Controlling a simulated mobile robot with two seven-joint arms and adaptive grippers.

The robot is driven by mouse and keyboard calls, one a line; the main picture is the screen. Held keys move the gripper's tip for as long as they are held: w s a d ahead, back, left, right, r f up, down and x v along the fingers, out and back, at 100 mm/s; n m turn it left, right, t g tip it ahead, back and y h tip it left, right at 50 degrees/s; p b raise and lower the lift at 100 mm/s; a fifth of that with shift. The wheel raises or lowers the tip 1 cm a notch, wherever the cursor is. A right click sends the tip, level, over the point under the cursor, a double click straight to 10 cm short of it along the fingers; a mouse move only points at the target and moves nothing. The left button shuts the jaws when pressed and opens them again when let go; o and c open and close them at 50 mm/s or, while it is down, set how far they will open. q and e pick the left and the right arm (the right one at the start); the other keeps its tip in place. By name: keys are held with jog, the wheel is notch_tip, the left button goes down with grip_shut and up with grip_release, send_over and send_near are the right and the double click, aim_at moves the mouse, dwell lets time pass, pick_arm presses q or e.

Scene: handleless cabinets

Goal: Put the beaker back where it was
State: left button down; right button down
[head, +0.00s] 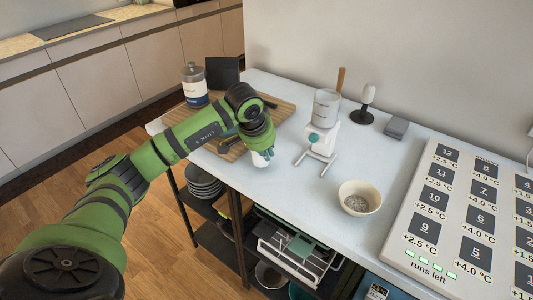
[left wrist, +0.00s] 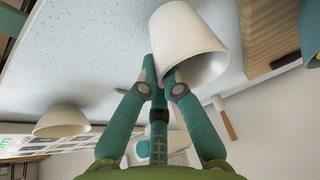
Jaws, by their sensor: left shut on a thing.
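A plain white beaker (left wrist: 185,45), shaped like a tapered cup, is between the fingertips of my left gripper (left wrist: 160,85) in the left wrist view. The fingers are shut on its wall, and its open mouth shows. In the head view, my left gripper (head: 263,150) is over the counter's front edge, right of the cutting board, and mostly hides the beaker (head: 260,160). I cannot tell whether the beaker touches the counter. My right gripper is not in view.
The counter (head: 290,185) holds a cutting board (head: 283,113), a labelled jar (head: 194,85), a white stand with a clear vessel (head: 326,108), a cream bowl (head: 358,197) and a large numbered panel (head: 470,225). Open shelves with plates (head: 203,183) lie below. Counter between board and stand is clear.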

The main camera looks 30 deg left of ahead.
pick_arm(q)
jog(key=shift+f, duration=0.95)
jog(key=c, duration=1.4)
grip_release()
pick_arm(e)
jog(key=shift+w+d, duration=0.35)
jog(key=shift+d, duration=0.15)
